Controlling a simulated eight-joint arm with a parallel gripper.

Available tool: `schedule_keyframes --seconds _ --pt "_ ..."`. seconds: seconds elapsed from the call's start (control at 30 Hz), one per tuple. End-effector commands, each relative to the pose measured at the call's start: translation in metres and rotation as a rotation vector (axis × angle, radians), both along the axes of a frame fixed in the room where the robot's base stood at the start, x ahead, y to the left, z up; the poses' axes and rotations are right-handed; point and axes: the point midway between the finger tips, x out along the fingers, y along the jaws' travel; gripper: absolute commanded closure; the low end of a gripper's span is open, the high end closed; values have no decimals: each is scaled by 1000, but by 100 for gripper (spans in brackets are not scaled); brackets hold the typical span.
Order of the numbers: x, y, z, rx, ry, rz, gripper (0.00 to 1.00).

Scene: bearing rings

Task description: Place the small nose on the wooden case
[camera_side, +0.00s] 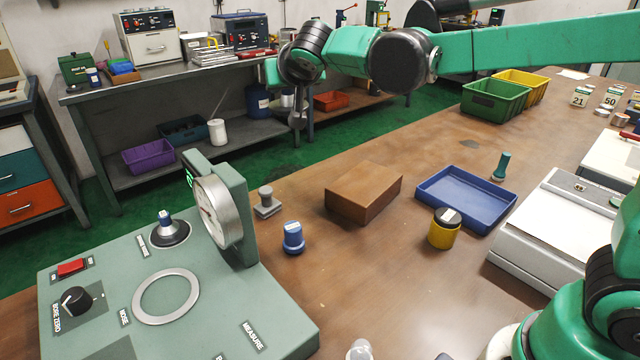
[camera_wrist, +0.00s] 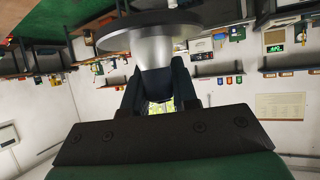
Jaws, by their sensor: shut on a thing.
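My gripper (camera_side: 298,112) hangs high over the back edge of the table, well above and to the left of the wooden case. In the wrist view my gripper (camera_wrist: 162,78) is shut on a silver, tapered part with a wide dark disc, which I take for the small nose (camera_wrist: 152,48).
A green gauge console (camera_side: 200,325) with a dial stands at the front left. Between it and the case are a grey piece (camera_side: 267,203) and a blue knob (camera_side: 292,239). A blue tray (camera_side: 425,193), yellow pot (camera_side: 440,236) and green peg (camera_side: 502,166) are to the right.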

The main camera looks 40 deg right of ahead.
Motion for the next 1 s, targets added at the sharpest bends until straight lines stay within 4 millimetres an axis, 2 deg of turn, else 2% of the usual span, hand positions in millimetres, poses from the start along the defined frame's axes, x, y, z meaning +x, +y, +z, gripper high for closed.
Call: schedule_keyframes --seconds 0.03,0.2,0.3,0.4,0.53,0.63,1.0 --pt "-3 -27 2 -2 -1 -93 100" --pt "-19 -101 9 -1 -1 -370 100" --pt "-30 -131 13 -1 -1 -490 100" --pt "-38 -150 16 1 -1 -571 100" --pt "-43 -162 15 0 -1 -620 100" --pt "-44 -164 1 1 -1 -629 100" --pt "-43 -163 -89 1 -1 -624 100"
